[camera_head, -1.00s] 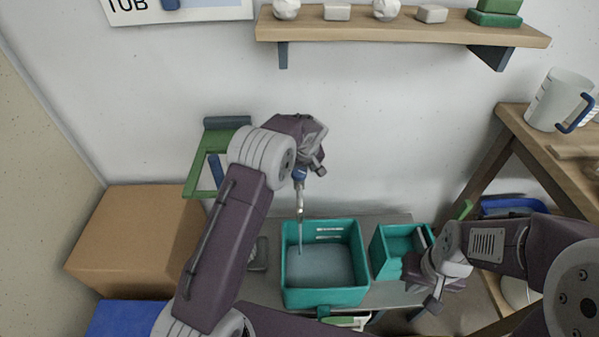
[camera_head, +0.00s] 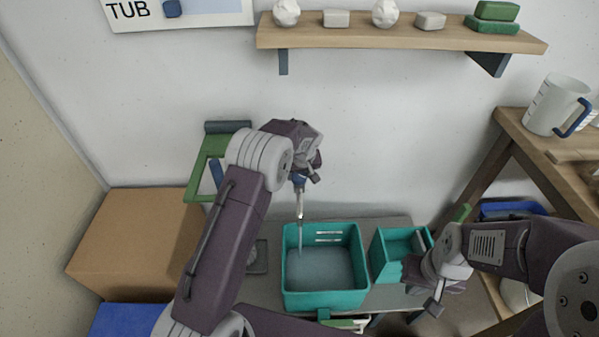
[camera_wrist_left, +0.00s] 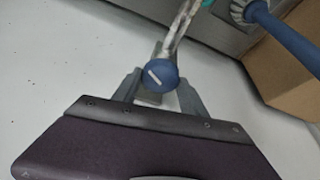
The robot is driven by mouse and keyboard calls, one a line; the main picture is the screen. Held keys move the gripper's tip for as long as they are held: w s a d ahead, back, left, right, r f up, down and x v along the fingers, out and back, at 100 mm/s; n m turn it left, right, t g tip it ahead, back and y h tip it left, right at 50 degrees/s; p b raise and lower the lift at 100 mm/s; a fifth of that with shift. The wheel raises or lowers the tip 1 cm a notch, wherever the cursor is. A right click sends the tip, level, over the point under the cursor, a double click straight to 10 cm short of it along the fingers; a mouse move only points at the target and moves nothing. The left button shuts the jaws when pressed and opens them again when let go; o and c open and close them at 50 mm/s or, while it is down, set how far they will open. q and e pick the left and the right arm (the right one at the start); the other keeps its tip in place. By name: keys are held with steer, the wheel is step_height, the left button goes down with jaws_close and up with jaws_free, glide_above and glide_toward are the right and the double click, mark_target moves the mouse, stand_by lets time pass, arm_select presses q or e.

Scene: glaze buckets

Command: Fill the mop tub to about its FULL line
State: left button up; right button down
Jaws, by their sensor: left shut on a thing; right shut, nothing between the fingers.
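The teal mop tub (camera_head: 325,299) stands on the grey bench and holds greyish water with its surface below the rim. A tap spout (camera_head: 299,205) hangs above the tub's left part, and a thin stream runs from it into the water. My left gripper (camera_head: 307,177) is at the top of the tap, shut on its blue knob. The blue tap knob (camera_wrist_left: 160,76), with a pale bar mark, sits between the fingers in the left wrist view. My right gripper (camera_head: 424,300) is shut and empty, right of the tub. Any FULL line is not readable.
A smaller teal bin (camera_head: 385,262) stands right of the tub. A cardboard box (camera_head: 135,240) is at the left, with a green frame (camera_head: 198,172) beside it. A shelf (camera_head: 400,36) runs along the wall above. A white jug (camera_head: 556,105) stands on a wooden rack at right.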

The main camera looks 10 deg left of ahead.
arm_select(q)
steer(key=m+p, duration=0.2)
steer(key=m+h+p, duration=0.1)
steer(key=m+p, duration=0.1)
steer(key=p, duration=0.1)
steer(key=shift+s+a+r+h, duration=0.1)
steer(key=shift+a+r+h, duration=0.1)
steer(key=shift+r+h, duration=0.15)
steer(key=shift+f+m+h+p, duration=0.2)
steer(key=shift+m+h+p, duration=0.05)
steer(key=shift+m+p, duration=0.5)
steer(key=shift+f+m+t, duration=0.15)
steer(key=shift+m+t, duration=0.15)
steer(key=shift+m, duration=0.25)
steer(key=shift+m+h, duration=0.4)
steer(key=shift+m, duration=0.1)
steer(key=shift+b, duration=0.3)
steer(key=o, duration=1.4)
